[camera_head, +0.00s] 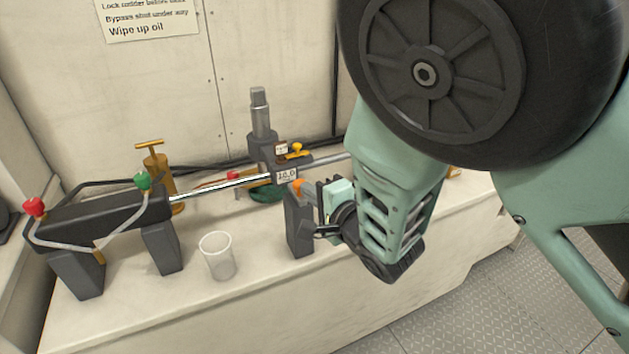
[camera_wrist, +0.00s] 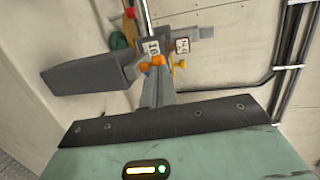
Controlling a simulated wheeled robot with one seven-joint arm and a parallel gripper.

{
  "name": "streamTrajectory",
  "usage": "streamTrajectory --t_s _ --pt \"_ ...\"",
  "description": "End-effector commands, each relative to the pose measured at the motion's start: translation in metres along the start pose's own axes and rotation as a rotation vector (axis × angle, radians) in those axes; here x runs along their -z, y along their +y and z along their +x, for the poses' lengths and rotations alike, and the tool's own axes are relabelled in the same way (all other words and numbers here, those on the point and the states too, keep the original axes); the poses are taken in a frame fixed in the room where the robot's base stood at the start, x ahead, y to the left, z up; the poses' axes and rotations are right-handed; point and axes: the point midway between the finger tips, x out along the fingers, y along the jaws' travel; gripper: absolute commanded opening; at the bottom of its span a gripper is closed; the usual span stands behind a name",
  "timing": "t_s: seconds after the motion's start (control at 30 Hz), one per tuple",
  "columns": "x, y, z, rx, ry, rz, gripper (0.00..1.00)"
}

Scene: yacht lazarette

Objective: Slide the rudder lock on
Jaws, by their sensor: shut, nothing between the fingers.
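I cannot tell for certain which part is the rudder lock. My gripper (camera_head: 300,187) is shut and empty, its orange tips close to the labelled block; whether they touch it is unclear.
A grey pedestal (camera_head: 298,225) stands just below my gripper. A dark cylinder (camera_head: 98,217) with red and green valve knobs is at left. A clear cup (camera_head: 217,257) and a brass T-handled pump (camera_head: 156,175) stand on the white bench. My arm hides the bench's right part.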

Motion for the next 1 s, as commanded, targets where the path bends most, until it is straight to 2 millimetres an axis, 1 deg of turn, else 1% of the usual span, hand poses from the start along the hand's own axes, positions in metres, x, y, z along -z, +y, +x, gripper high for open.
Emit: streamTrajectory --t_s 0.37,0.57,0.67,0.8,1.0 --pt "0.001 0.002 0.002 0.000 0.002 0.003 0.00" --pt "0.005 0.010 0.015 -0.008 0.008 0.014 0.00" --pt "0.006 0.009 0.023 -0.008 0.008 0.014 0.00" --pt "0.006 0.002 0.032 -0.002 0.005 0.009 0.00" --pt "0.006 -0.006 0.036 0.004 0.000 -0.001 0.00"
